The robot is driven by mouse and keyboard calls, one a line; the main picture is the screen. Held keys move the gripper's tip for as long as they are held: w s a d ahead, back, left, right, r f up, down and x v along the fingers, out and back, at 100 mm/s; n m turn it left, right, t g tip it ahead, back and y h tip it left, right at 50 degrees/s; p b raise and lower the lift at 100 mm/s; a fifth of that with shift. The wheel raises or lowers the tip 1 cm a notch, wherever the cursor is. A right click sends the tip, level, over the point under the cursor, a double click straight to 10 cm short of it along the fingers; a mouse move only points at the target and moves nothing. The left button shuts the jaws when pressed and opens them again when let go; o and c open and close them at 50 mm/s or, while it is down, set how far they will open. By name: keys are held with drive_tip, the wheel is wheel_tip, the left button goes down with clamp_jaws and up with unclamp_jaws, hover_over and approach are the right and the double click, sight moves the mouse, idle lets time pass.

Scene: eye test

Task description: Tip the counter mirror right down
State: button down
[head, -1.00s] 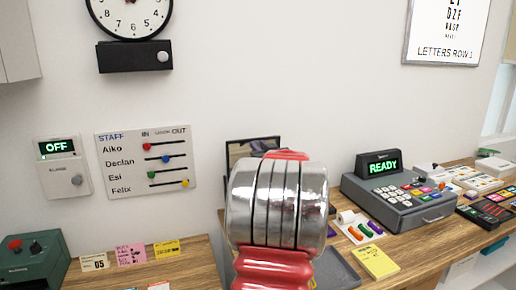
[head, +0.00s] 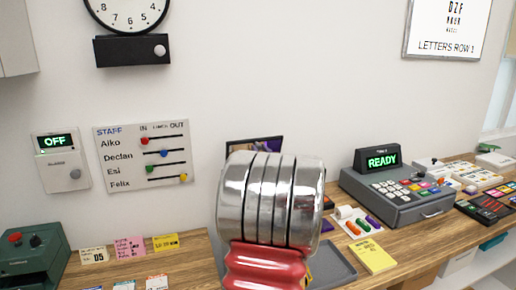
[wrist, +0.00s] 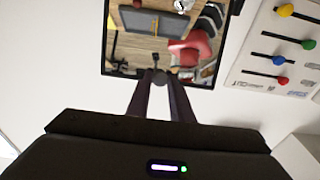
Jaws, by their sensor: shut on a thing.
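The counter mirror (head: 268,143) stands against the wall behind the counter, in a dark frame. In the head view my arm hides most of it, and my gripper is hidden too. In the wrist view the mirror (wrist: 130,48) fills the top middle, reflecting a wooden counter, a dark tray and my red and silver arm. My gripper (wrist: 160,76) is at the mirror's frame edge there, its two dark fingers shut on a small grey knob (wrist: 160,77).
The staff board (head: 143,157) with coloured sliders hangs left of the mirror. A till (head: 398,190) reading READY stands to the right. A grey tray (head: 335,270) and a yellow pad (head: 371,256) lie on the counter (head: 195,262). A green box (head: 33,255) is far left.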

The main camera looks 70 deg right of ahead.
drive_tip(key=shift+f, duration=0.6)
drive_tip(key=c, duration=1.9)
unclamp_jaws()
drive_tip(key=shift+c, duration=0.2)
drive_tip(key=o, duration=0.3)
drive_tip(key=shift+r, duration=0.25)
drive_tip(key=v, duration=1.4)
drive_tip(key=shift+w, duration=0.15)
